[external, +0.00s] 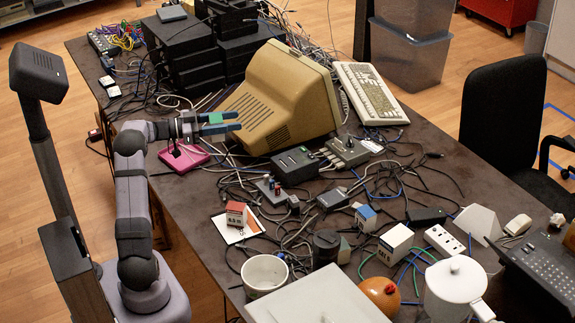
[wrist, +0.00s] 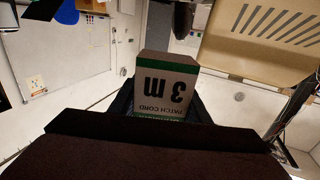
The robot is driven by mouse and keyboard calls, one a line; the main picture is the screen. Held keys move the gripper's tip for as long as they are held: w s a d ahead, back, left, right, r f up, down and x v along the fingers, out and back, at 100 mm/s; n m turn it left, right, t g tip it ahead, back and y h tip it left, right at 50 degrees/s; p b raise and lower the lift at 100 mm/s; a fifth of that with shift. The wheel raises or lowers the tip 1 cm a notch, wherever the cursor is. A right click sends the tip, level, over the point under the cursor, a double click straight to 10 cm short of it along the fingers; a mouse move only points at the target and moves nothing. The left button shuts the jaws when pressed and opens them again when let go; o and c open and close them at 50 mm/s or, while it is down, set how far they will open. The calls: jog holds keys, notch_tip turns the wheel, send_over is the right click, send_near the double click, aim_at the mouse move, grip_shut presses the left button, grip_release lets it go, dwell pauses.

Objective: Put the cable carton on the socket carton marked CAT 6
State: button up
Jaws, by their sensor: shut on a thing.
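My gripper (external: 238,121) is raised over the far left part of the table, above a pink tray and left of the beige monitor. It is shut on the cable carton (wrist: 168,72), a small white box with a green band, printed "3 m" and "PATCH CORD". The print is upside down in the wrist view. In the external view the carton is hard to tell from the fingers. The socket carton (external: 395,244) is a white box on the table at the right front, with small lettering that seems to read CAT 6. Its top looks bare. My gripper is well away from it.
A red-topped carton (external: 236,213) stands on a white card, and a blue-topped carton (external: 365,217) stands near the socket carton.

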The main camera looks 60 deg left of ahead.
jog(key=w+d+m+g+h+b, duration=0.1)
jog(key=w+d+m+g+h, duration=0.2)
jog(key=w+d, duration=2.05)
jog(key=w+d+r+m+h+b, duration=0.1)
jog(key=w+d, duration=0.1)
jog(key=d, duration=0.9)
jog(key=w+d+r+g+h, duration=0.1)
jog(key=w+d, duration=0.1)
jog(key=d, duration=0.8)
jog(key=w+d+r+m+h+b, duration=0.1)
jog(key=w+d+h, duration=0.15)
jog(key=d, duration=0.85)
notch_tip(320, 180, down, 15)
jog(key=shift+a+f+y, duration=0.15)
jog(key=shift+a+y, duration=0.2)
jog(key=shift+y, duration=0.1)
jog(key=shift+f, duration=0.15)
jog(key=o, duration=1.1)
